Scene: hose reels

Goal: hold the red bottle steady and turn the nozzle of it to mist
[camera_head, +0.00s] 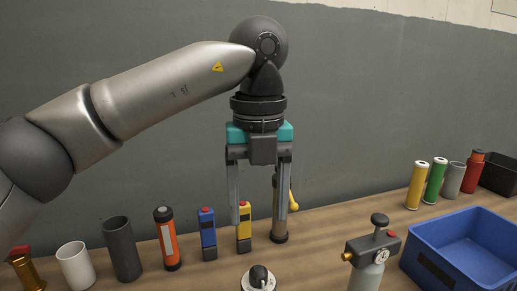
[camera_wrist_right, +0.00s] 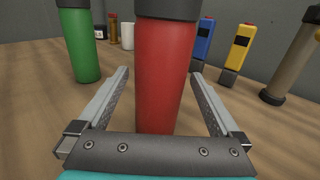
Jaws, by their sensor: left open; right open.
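A red bottle (camera_wrist_right: 164,75) with a dark collar stands upright in the right wrist view. Its top is cut off by the picture edge, so its nozzle is not seen. My right gripper (camera_wrist_right: 161,68) is open, with one finger on each side of the bottle and a gap showing at both. I cannot tell how deep between the fingers the bottle is. This bottle does not show clearly in the head view. My left gripper (camera_head: 258,232) is open, pointing down over the back row in the head view.
A green bottle (camera_wrist_right: 79,40) stands left of the red one. An orange torch (camera_head: 167,240), a blue block (camera_head: 208,236), a yellow block (camera_head: 244,238) and cups line the back.

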